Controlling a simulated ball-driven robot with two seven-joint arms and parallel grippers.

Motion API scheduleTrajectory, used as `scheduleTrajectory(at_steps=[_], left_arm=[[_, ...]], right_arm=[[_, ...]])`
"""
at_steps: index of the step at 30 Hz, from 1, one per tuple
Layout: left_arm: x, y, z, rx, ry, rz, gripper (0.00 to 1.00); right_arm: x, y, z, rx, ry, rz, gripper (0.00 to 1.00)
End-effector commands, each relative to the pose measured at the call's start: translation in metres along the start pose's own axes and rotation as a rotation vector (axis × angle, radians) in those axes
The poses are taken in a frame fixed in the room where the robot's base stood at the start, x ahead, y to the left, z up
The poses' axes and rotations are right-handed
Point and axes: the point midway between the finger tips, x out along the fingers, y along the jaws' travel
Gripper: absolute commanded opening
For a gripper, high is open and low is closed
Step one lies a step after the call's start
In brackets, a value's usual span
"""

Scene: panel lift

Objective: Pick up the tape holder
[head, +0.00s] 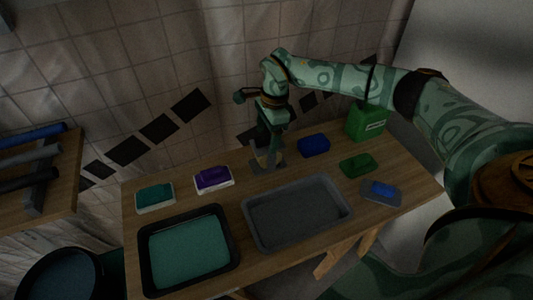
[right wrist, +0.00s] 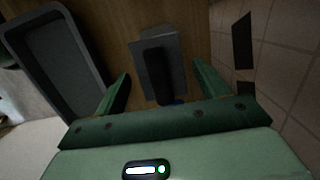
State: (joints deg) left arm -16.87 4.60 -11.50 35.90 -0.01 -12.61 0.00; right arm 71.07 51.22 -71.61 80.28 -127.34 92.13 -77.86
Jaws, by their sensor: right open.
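A grey flat piece with a dark raised bar, which I take to be the tape holder (right wrist: 176,47), lies on the wooden table (head: 385,211). I cannot tell the exact height of the fingertips. My left gripper is out of view.
A grey tray (head: 247,212) lies in front, and a black tray with teal contents (head: 143,254) is at left. Purple (head: 214,176) and teal (head: 154,196) blocks sit left. Blue (head: 314,145) and green (head: 358,165) blocks and a green box (head: 366,122) stand right.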

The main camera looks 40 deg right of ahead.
Motion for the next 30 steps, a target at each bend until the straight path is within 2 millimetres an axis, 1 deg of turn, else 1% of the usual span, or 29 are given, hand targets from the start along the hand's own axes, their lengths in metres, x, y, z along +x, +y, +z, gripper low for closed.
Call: scheduleTrajectory(at_steps=[1,3,6,8,13,14,15,17,18,19,26,30], left_arm=[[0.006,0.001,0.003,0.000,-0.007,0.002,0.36],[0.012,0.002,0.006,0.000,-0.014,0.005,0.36],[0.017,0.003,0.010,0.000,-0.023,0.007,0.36],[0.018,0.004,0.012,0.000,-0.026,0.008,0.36],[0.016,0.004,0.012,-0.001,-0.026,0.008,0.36],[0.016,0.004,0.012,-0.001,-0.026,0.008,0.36],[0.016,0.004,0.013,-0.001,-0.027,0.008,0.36],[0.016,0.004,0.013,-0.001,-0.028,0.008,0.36],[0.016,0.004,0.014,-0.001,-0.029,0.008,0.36],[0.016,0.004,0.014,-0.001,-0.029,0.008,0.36],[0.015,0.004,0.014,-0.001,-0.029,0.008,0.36],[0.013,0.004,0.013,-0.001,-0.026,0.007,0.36]], right_arm=[[0.013,0.001,-0.003,0.001,0.002,0.005,0.73],[0.026,0.001,-0.006,0.001,0.001,0.006,0.73],[0.041,0.001,-0.005,0.002,0.001,0.006,0.73],[0.044,0.001,-0.005,0.002,0.000,0.003,0.73],[0.041,0.001,-0.004,0.001,0.000,0.000,0.73],[0.041,0.001,-0.004,0.001,0.000,0.000,0.70],[0.041,0.001,-0.004,0.001,0.000,0.000,0.59],[0.041,0.001,-0.004,0.001,0.000,0.000,0.42],[0.041,0.001,-0.004,0.001,0.000,0.000,0.31],[0.041,0.001,-0.004,0.001,0.000,0.000,0.29],[0.040,0.000,-0.004,0.000,-0.001,-0.001,0.29],[0.032,0.000,-0.003,0.000,-0.001,-0.002,0.29]])
